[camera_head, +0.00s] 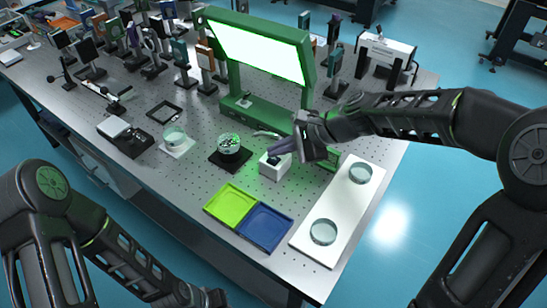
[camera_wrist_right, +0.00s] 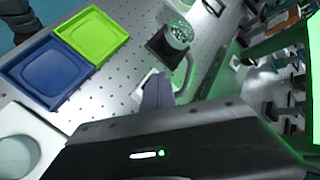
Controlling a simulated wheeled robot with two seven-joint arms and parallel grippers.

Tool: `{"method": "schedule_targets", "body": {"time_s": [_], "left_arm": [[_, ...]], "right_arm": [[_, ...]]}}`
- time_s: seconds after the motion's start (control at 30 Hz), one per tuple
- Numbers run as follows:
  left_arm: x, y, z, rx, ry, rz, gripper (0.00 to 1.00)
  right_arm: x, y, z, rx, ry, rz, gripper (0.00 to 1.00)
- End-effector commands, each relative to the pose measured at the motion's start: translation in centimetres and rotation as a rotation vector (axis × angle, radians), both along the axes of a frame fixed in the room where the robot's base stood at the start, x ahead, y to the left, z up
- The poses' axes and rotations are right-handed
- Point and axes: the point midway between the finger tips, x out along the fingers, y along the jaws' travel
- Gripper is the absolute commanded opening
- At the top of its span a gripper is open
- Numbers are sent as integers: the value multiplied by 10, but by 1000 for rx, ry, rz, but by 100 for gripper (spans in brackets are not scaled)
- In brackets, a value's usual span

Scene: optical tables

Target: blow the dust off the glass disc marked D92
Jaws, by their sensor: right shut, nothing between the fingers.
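Several clear glass discs are in the head view. Two lie on a long white board, one at its far end (camera_head: 360,173) and one near its front (camera_head: 323,232). A third disc (camera_head: 175,138) is on a white square, and a speckled round glass piece (camera_head: 228,144) is on a black base, also in the right wrist view (camera_wrist_right: 178,36). No D92 mark is legible. My right gripper (camera_head: 274,151) is shut and empty, its fingers just above a small white block (camera_head: 270,172) with a dark top. My left gripper (camera_head: 212,298) is at the bottom edge, its jaws unclear.
A green tray (camera_head: 231,205) and a blue tray (camera_head: 264,227) lie side by side near the front edge. A green-framed light panel (camera_head: 255,48) stands behind my right gripper. A pale curved piece (camera_wrist_right: 188,72) is beside the fingers. Optical mounts crowd the back left.

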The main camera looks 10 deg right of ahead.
Motion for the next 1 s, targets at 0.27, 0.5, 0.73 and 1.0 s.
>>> {"method": "schedule_targets", "body": {"time_s": [0.27, 0.5, 0.73, 1.0], "left_arm": [[0, 0, -2, 0, 0, 0, 0], [0, 0, -4, 0, 0, 0, 0], [0, 0, -7, 0, 0, 0, 0], [0, 0, -7, 0, 0, 0, 0]], "right_arm": [[0, 0, -2, 0, 0, 0, 0], [0, 0, -5, 0, 0, 0, 0], [0, 0, -8, 0, 0, 0, 0], [0, 0, -9, 0, 1, 1, 0]]}}
